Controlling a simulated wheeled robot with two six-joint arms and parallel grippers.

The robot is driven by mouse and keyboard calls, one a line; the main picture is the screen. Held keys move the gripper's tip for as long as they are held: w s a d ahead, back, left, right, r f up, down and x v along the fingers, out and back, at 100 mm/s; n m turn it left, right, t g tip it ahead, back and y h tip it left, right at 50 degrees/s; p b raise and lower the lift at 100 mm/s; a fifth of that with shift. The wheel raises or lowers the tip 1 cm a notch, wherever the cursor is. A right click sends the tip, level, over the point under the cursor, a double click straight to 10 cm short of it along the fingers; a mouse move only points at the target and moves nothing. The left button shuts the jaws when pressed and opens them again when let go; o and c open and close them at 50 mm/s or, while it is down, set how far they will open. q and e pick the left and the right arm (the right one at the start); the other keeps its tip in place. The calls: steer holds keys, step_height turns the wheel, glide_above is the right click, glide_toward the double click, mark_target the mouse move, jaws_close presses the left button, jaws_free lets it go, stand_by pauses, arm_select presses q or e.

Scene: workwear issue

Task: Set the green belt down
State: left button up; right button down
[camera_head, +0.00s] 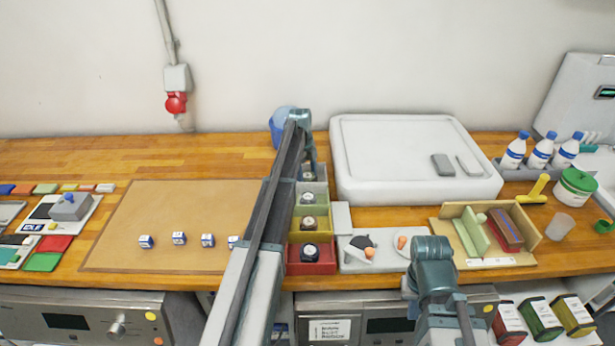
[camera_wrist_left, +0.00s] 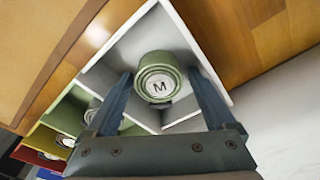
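The green belt (camera_wrist_left: 159,74), a rolled coil with a white "M" label, sits in the grey-white compartment (camera_wrist_left: 185,37) of the bin row. My left gripper (camera_wrist_left: 161,76) reaches down into that compartment, its two fingers on either side of the coil. A narrow gap shows between the fingers and the belt, so the gripper looks open. In the head view my left arm covers part of the bin row, and the fingers are hard to make out. My right arm shows at lower right, but its gripper is not visible.
Green (camera_head: 321,210), yellow (camera_head: 324,231) and red (camera_head: 319,268) bins with coiled belts run toward the front edge. A white tray (camera_head: 370,190) and a wooden divider stand (camera_head: 535,262) lie right. A brown mat (camera_head: 190,205) with small labelled cubes lies left.

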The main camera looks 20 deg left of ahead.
mark_target(305, 175)
arm_select(q)
step_height(305, 175, up, 12)
steer(key=a+p, duration=0.1)
steer(key=p, duration=1.1)
steer(key=shift+a+r, duration=0.15)
steer(key=shift+a, duration=0.1)
steer(key=shift+w, duration=0.1)
steer(key=s+d+n+y, duration=0.1)
steer(key=s+d+n, duration=0.3)
steer(key=s+d, duration=0.55)
steer(key=s+d+n, duration=0.3)
steer(key=s+d, duration=0.3)
steer(key=d, duration=0.7)
steer(key=s+d+n, duration=0.4)
steer(key=s+d, duration=0.1)
steer(key=s, duration=0.4)
steer(key=s+d+n+y, duration=0.1)
steer(key=s+d+n, duration=0.3)
steer(key=s, duration=0.6)
steer(key=shift+d+n+y, duration=0.3)
steer(key=shift+d+n, duration=0.1)
steer(key=shift+d, duration=0.3)
